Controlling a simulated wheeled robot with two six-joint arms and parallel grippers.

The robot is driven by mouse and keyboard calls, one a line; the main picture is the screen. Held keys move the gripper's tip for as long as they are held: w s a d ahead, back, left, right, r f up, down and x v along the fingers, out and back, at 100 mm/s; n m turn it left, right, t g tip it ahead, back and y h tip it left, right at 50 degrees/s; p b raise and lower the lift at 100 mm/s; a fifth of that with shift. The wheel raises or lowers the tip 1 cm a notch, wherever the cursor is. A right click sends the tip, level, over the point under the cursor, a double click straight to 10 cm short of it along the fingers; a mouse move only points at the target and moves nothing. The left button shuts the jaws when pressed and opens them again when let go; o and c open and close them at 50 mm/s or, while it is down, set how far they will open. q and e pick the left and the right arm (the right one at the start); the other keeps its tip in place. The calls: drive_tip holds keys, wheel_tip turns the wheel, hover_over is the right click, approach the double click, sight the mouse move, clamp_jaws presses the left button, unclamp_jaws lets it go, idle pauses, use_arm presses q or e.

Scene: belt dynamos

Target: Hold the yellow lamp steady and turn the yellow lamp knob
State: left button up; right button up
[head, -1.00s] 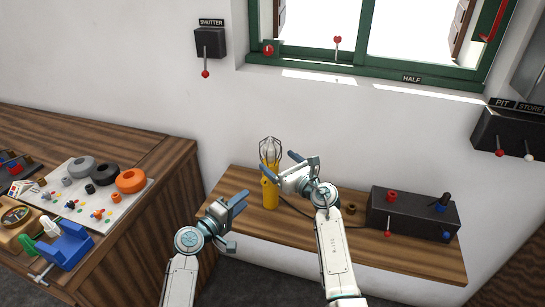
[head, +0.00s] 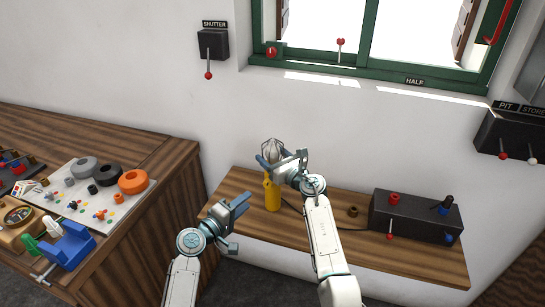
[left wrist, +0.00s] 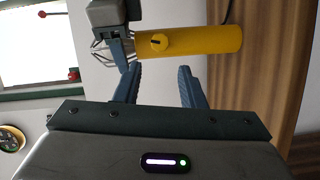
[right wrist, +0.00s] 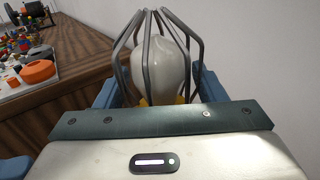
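The yellow lamp (head: 272,194) stands upright at the left of the small wooden shelf, with a bulb in a wire cage (head: 272,148) on top. In the left wrist view the lamp's yellow body (left wrist: 215,40) lies across the upper picture, and its round knob (left wrist: 160,41) with a dark mark faces me. My right gripper (head: 284,159) is open, with fingers either side of the lamp's upper part. The cage and bulb (right wrist: 160,60) show between them in the right wrist view; contact is unclear. My left gripper (head: 238,208) is open and empty, in front of the lamp and apart from it.
A dark control box (head: 412,216) with red and blue knobs sits on the shelf's right, with a small brown knob (head: 353,211) left of it. A workbench (head: 150,165) with discs and a blue clamp (head: 68,246) stands left. The wall is behind.

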drive_tip(key=c, duration=0.3)
drive_tip(key=shift+c, duration=0.4)
use_arm(q)
drive_tip(key=m+g+h, duration=0.4)
drive_tip(key=m+g, duration=0.5)
drive_tip(key=g, duration=0.3)
approach(268, 183)
drive_tip(key=x, duration=0.7)
drive_tip(key=w+f+x, duration=0.1)
drive_tip(key=x, duration=0.2)
drive_tip(key=shift+w+f, duration=0.1)
